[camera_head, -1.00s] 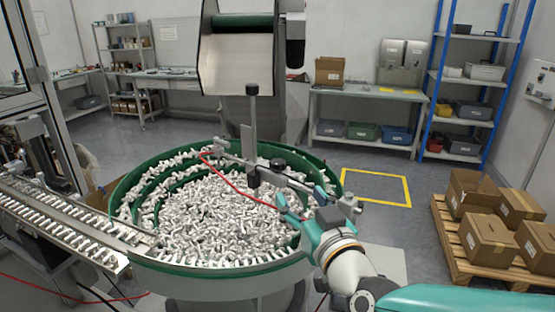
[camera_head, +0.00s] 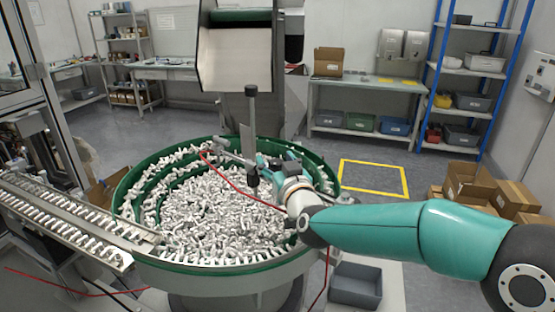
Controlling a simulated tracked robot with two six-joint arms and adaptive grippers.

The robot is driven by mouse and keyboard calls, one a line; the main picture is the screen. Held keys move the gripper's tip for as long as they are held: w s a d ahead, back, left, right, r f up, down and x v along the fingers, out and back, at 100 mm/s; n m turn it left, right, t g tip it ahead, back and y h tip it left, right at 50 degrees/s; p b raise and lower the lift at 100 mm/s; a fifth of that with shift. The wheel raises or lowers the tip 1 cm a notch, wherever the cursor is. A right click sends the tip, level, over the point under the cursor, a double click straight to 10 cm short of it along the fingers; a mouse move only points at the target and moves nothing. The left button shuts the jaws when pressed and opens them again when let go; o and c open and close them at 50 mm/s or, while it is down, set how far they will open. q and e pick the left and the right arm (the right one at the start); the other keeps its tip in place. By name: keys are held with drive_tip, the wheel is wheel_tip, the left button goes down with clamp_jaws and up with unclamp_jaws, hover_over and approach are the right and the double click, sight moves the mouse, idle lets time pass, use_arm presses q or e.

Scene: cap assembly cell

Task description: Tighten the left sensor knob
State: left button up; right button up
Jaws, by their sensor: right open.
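A black clamp piece (camera_head: 252,180) sits low on the post. I cannot pick out the left sensor knob for certain; my right gripper and wrist cover the bracket's right part. My right gripper (camera_head: 270,163) is open, with teal fingers just right of the post. I cannot tell whether it touches a knob. My left gripper is not in view.
The green-rimmed feeder bowl (camera_head: 225,267) is full of white parts. A metal track (camera_head: 75,222) leads off left. A hopper (camera_head: 236,60) hangs behind the post. A grey bin (camera_head: 355,285) is on the floor at right, and cartons (camera_head: 470,182) stand farther right.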

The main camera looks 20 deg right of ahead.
drive_tip(key=shift+c, duration=0.2)
drive_tip(key=c, duration=1.1)
drive_tip(key=shift+a+r+m+h+p, duration=0.15)
drive_tip(key=shift+m+h+p, duration=0.35)
drive_tip(key=shift+h, duration=0.3)
drive_tip(key=m+h+p, duration=0.1)
drive_tip(key=h, duration=0.1)
drive_tip(key=shift+m+h, duration=0.4)
drive_tip(key=shift+m+g+h+p, duration=0.65)
drive_tip(key=shift+m+h, duration=0.15)
drive_tip(key=shift+h, duration=0.4)
drive_tip(key=shift+m+h, duration=0.3)
drive_tip(key=shift+h, duration=0.2)
drive_tip(key=shift+f, duration=0.2)
drive_tip(key=o, duration=1.1)
